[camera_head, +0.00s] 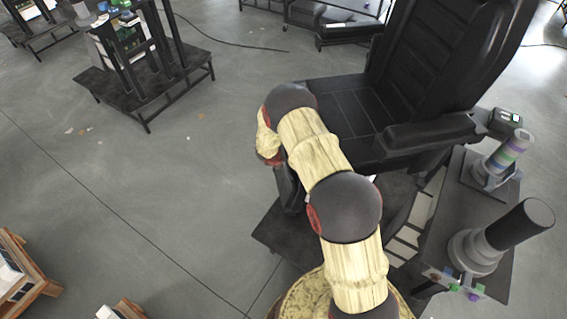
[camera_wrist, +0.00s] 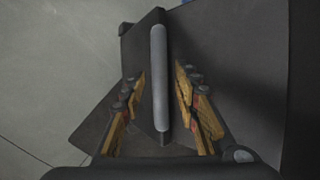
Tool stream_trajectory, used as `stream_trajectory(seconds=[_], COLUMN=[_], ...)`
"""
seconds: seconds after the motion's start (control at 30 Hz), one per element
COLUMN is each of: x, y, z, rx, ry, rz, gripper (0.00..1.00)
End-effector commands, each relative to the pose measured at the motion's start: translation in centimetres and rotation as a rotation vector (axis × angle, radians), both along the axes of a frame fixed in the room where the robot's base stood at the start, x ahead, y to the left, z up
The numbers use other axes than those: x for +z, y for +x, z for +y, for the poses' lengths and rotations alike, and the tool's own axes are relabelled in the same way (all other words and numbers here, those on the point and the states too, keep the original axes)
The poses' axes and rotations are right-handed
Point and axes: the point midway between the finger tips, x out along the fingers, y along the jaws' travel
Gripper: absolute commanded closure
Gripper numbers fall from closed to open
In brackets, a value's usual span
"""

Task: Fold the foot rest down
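The black operator chair (camera_head: 350,105) stands at the centre right in the head view. A dark upright panel with a rounded grey edge, apparently the foot rest (camera_wrist: 160,85), fills the middle of the wrist view. My gripper (camera_wrist: 159,70) is open, with one yellow finger on each side of this panel. Small gaps seem to show between fingers and panel; contact is not clear. In the head view my arm covers the chair's front, and the gripper's fingers are hidden. A dark panel (camera_head: 290,190) shows partly beside the arm.
A dark base plate (camera_head: 278,235) lies below the chair front. A console with joysticks (camera_head: 500,235) stands at the right, and the armrest (camera_head: 430,133) is close to my arm. The grey floor (camera_head: 150,190) on the left is largely clear.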

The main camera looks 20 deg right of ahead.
Motion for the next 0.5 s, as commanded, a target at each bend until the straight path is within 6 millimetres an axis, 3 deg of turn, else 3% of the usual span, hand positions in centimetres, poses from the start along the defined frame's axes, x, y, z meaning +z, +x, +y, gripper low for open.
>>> stream_trajectory(seconds=[0.5], x=[-0.01], y=[-0.02], z=[0.01], rx=[0.0], ry=[0.0], rz=[0.0], gripper=[1.0])
